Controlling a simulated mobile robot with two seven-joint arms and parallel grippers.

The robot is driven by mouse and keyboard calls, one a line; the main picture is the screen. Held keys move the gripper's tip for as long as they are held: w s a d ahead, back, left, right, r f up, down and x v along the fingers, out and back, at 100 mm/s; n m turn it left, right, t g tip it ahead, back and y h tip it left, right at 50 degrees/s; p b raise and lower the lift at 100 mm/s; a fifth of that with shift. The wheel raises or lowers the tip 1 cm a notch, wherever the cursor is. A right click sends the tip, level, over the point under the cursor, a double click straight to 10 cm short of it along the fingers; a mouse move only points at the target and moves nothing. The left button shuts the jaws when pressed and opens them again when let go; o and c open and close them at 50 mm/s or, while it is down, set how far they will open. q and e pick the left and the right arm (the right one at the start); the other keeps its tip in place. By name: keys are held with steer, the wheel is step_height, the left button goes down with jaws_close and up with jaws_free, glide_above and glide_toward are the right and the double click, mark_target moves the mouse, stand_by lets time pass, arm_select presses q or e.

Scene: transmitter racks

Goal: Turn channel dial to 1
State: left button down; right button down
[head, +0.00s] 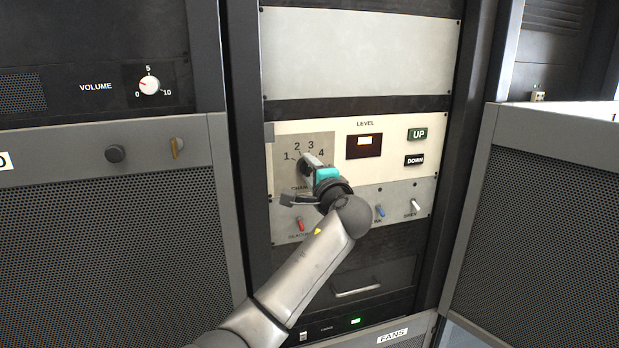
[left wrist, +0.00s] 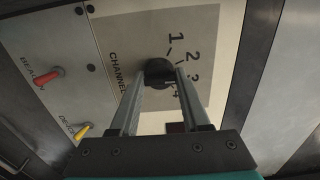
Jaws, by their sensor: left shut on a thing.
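The channel dial (left wrist: 159,71) is a black knob on a grey plate (left wrist: 211,40) with the marks 1, 2, 3 and 4 around it. In the head view the dial (head: 305,168) is partly hidden behind my gripper. My left gripper (head: 309,160) reaches it from the lower right, and its two fingers close on the dial's sides in the left wrist view (left wrist: 161,78). Which mark the dial points at is hidden by the fingers. My right gripper is not in view.
A lit level display (head: 364,144) and UP (head: 418,134) and DOWN (head: 414,160) buttons sit right of the dial. Below are a red switch (head: 301,224), a blue switch (head: 380,211) and a white switch (head: 415,205). A volume knob (head: 150,86) is at the upper left.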

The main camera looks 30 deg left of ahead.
arm_select(q)
steer(key=n+b, duration=0.1)
steer(key=n, duration=0.1)
steer(key=n+b, duration=0.3)
steer(key=n, duration=0.1)
steer(key=shift+f+n+b, duration=0.25)
steer(key=shift+n+b, duration=0.05)
steer(key=shift+b, duration=0.1)
steer(key=n+b, duration=0.2)
steer(key=n, duration=0.1)
steer(key=shift+r+n+b, duration=0.1)
steer(key=shift+n+b, duration=0.25)
steer(key=shift+n, duration=0.05)
steer(key=shift+r+n+b, duration=0.1)
steer(key=shift+n+b, duration=0.35)
steer(key=shift+n, duration=0.35)
steer(key=shift+c, duration=2)
jaws_free()
